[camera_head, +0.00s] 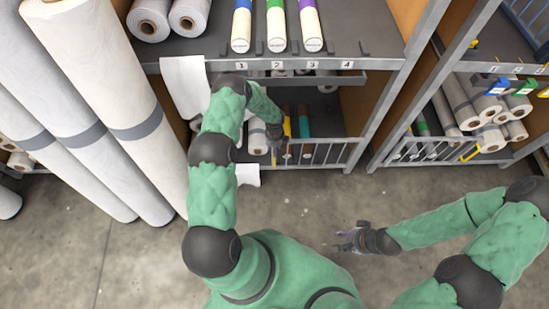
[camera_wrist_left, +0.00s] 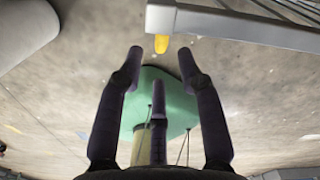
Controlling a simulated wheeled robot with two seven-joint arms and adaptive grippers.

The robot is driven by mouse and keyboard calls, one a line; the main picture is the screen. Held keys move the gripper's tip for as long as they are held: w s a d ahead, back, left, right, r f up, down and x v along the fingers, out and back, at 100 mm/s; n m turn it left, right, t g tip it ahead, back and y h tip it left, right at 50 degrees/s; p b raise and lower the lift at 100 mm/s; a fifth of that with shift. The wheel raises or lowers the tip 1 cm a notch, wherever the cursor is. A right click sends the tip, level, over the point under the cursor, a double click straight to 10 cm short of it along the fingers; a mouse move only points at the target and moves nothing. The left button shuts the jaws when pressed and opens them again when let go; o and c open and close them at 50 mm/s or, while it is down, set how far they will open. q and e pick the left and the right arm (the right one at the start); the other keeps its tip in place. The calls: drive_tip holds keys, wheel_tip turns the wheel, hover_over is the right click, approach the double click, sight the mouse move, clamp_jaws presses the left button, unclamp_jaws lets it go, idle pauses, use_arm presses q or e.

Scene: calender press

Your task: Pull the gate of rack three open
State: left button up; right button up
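A grey barred gate (camera_head: 322,153) spans the lower front of the middle rack and looks closed. I see no rack number on this gate. My left gripper (camera_head: 277,150) is at the gate's left end, partly hidden by the arm. In the left wrist view, its fingers (camera_wrist_left: 160,62) are spread and empty. The yellow handle (camera_wrist_left: 161,43) lies just beyond the fingertips, below the grey gate bar (camera_wrist_left: 235,25). My right gripper (camera_head: 345,240) is open and empty above the floor, away from the racks.
Tall white rolls (camera_head: 100,75) stand at the left. A shelf (camera_head: 340,50) with labels 1 to 4 holds coloured rolls above the gate. A white sheet (camera_head: 185,85) hangs beside my left arm. Another barred gate (camera_head: 430,148) is at right.

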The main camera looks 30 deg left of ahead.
use_arm(q)
wheel_tip(320, 180, down, 8)
drive_tip(key=b, duration=0.3)
drive_tip(key=shift+f, duration=0.2)
drive_tip(key=shift+c, duration=0.3)
clamp_jaws()
